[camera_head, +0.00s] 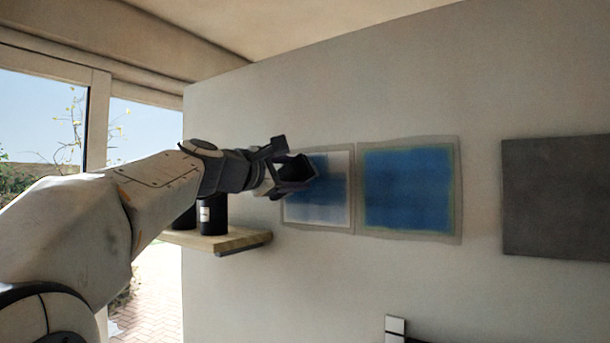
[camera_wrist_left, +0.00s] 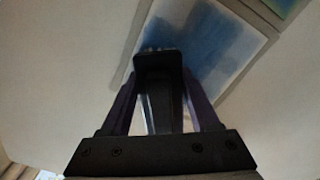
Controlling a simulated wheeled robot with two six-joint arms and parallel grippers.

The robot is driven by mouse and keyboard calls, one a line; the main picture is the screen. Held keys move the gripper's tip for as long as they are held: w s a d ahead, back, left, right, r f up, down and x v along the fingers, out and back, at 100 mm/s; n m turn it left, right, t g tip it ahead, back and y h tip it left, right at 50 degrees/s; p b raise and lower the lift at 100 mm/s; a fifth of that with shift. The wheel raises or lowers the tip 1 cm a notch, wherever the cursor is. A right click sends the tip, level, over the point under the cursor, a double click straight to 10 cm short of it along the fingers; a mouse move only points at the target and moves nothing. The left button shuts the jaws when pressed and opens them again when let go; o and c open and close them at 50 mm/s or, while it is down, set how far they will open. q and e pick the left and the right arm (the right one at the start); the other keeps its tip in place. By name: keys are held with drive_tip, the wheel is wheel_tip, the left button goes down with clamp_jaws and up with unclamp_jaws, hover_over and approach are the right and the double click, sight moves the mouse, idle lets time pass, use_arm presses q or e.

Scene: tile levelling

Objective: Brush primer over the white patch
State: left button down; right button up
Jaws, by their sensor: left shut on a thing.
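The white patch (camera_head: 340,163) is a pale-bordered square on the wall, partly covered in blue; a pale strip shows at its top and right. In the left wrist view the patch (camera_wrist_left: 245,75) also has blue over much of it, with white along its edge. My left gripper (camera_head: 298,176) is in front of the patch's left side and hides part of it. It is shut on a dark brush (camera_wrist_left: 160,65), which points toward the patch in the wrist view. Whether the brush touches the wall cannot be told. My right gripper is not in view.
A second square (camera_head: 408,188), blue almost all over, adjoins the patch on the right. A dark grey panel (camera_head: 555,197) is farther right on the wall. Below my left arm a wooden shelf (camera_head: 235,239) holds dark containers (camera_head: 213,216). Bare wall lies below the squares.

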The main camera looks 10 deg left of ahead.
use_arm(q)
drive_tip(key=shift+w+a, duration=0.25)
drive_tip(key=shift+a, duration=0.45)
drive_tip(key=shift+w+a, duration=0.25)
drive_tip(key=shift+a, duration=0.45)
drive_tip(key=shift+w+a, duration=0.25)
drive_tip(key=shift+a, duration=0.45)
drive_tip(key=shift+s, duration=0.1)
drive_tip(key=shift+b+v, duration=0.8)
drive_tip(key=shift+v, duration=0.8)
drive_tip(key=shift+b+v, duration=0.4)
drive_tip(key=shift+v, duration=0.9)
drive_tip(key=shift+s, duration=0.1)
drive_tip(key=b+v, duration=0.1)
drive_tip(key=v, duration=0.1)
drive_tip(key=shift+s+a, duration=0.1)
drive_tip(key=shift+s, duration=0.3)
